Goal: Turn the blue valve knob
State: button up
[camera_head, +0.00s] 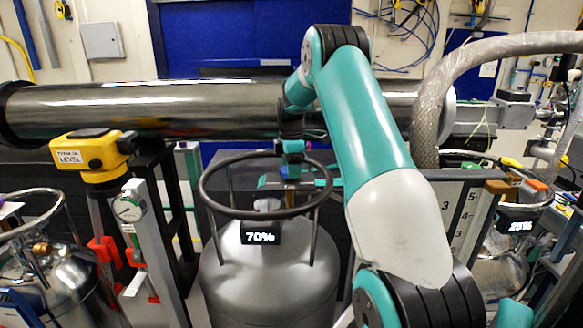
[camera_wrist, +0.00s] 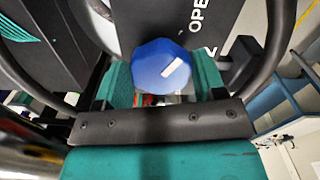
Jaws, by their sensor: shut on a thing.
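The blue valve knob (camera_wrist: 160,67) shows in the middle of the wrist view, faceted, with a white mark slanting toward the upper right. My gripper (camera_wrist: 162,80) has its teal fingers on either side of the knob and is shut on it. In the head view my gripper (camera_head: 291,183) reaches down inside the ring handle (camera_head: 207,197) of a grey tank (camera_head: 265,285). A dark panel (camera_wrist: 222,22) beside the knob carries white letters reading "OPE", partly cut off.
The ring handle and its posts surround my gripper closely. A "70%" display (camera_head: 260,237) is on the tank. A long metal pipe (camera_head: 150,108) runs behind. A yellow level (camera_head: 92,155) stands left; another tank (camera_head: 50,285) is at far left. A ribbed hose (camera_head: 430,95) arches at right.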

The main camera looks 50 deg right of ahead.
jog(key=shift+w+r, duration=0.15)
jog(key=o, duration=0.8)
jog(key=shift+o, duration=0.6)
notch_tip(320, 180, up, 17)
jog(key=b, duration=0.3)
jog(key=shift+r, duration=0.15)
